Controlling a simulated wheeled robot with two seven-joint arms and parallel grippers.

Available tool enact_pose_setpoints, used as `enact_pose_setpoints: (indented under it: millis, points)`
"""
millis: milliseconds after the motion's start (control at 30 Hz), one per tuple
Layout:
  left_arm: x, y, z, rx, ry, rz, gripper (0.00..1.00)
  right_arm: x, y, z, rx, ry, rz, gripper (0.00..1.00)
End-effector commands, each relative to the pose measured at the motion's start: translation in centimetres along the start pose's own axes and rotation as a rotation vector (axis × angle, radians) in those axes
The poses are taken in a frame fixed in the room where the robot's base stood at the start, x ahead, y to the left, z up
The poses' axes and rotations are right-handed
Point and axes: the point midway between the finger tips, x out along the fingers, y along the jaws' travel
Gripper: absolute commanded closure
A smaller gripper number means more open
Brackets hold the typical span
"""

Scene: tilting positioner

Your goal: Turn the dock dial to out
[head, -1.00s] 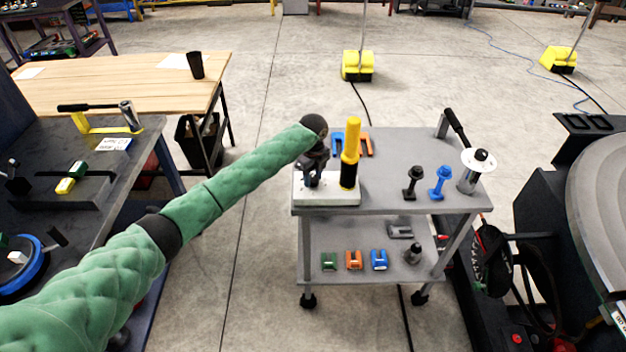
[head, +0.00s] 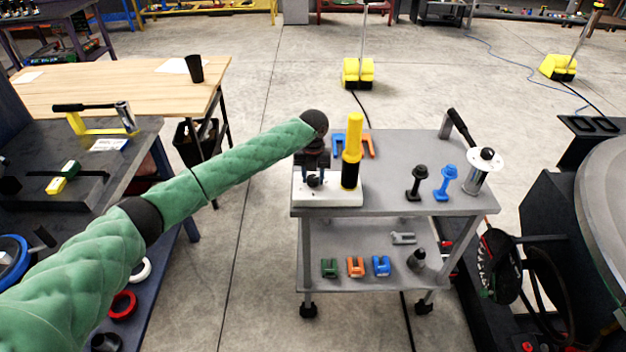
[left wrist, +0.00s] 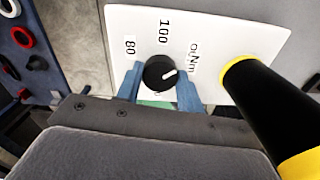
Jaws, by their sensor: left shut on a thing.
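The dock dial (left wrist: 157,72) is a round black knob with a white pointer mark, on a white dock plate (left wrist: 120,20). The plate carries the labels 80, 100 and a partly readable one ending in Nm. In the left wrist view the pointer aims right, toward the side of the Nm label. My left gripper (head: 314,180) has its blue fingers on either side of the knob, shut on it. In the head view the dock (head: 335,200) sits at the cart's front left corner, and the gripper largely covers the dial. My right gripper is out of view.
A yellow and black tool (head: 351,150) stands upright on the dock, close right of my left gripper. The grey cart (head: 400,150) also holds blue and orange pieces behind the dock, black and blue bolt-like parts and a silver cylinder at right. A wooden table (head: 130,85) stands at left.

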Motion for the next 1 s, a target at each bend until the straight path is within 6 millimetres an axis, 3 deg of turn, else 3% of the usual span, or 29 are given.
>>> enact_pose_setpoints:
  millis: [333, 833, 867, 933, 1000]
  points:
    - [-0.1, 0.0, 0.1, 0.121, -0.003, -0.001, 0.85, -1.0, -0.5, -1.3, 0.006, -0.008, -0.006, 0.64]
    - [-0.2, 0.0, 0.1, 0.138, -0.003, -0.001, 0.85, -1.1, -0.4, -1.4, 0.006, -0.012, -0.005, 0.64]
    - [-0.2, 0.0, 0.1, 0.138, -0.003, -0.001, 0.59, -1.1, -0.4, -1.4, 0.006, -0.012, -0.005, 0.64]
    - [-0.2, 0.0, 0.1, 0.138, -0.003, -0.001, 0.45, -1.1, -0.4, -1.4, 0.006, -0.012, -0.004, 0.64]
    - [-0.1, 0.0, 0.1, 0.138, -0.002, -0.001, 0.41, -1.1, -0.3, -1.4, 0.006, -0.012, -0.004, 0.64]
